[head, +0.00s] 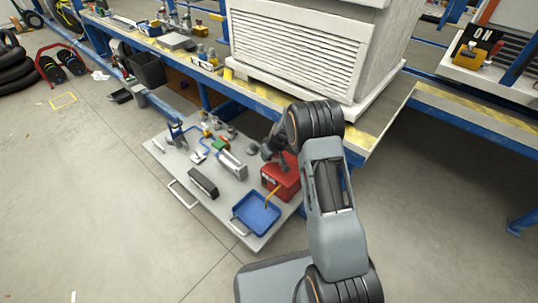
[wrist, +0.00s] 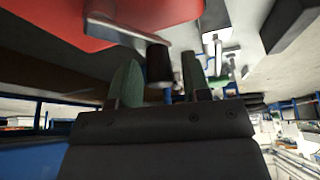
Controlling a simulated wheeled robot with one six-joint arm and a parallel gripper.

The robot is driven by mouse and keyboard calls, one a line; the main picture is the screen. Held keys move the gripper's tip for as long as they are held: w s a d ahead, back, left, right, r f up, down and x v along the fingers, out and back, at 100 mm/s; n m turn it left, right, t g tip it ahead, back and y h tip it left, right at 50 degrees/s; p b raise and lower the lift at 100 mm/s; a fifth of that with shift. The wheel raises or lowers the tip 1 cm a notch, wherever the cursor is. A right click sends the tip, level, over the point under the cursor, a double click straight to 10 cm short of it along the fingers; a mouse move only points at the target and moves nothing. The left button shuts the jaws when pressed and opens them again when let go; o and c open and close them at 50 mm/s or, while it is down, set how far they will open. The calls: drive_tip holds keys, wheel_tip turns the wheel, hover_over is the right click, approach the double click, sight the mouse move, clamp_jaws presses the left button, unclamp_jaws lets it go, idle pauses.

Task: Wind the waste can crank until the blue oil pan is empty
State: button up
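The red waste can (head: 283,180) stands on the grey board, partly hidden by my arm. The blue oil pan (head: 257,214) lies just in front of it, with a yellow tube (head: 271,197) running between them; I cannot tell how much oil it holds. In the wrist view the red can (wrist: 120,18) fills the upper left. Its metal crank arm (wrist: 118,31) ends in a black handle (wrist: 158,63). My gripper (wrist: 160,78) has its two green fingers apart, one on each side of the handle, with gaps visible. In the head view my gripper (head: 271,153) is above the can.
The grey board (head: 174,163) also carries a black-handled block (head: 203,183), a silver cylinder (head: 232,164) and small tools. A blue-framed workbench with a large white louvred cabinet (head: 297,48) stands behind. The floor on the left is mostly open.

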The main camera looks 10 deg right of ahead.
drive_tip(key=c, duration=0.7)
drive_tip(key=shift+w+r+m+p, duration=0.2)
drive_tip(key=shift+m+p, duration=0.1)
drive_tip(key=shift+p, duration=0.4)
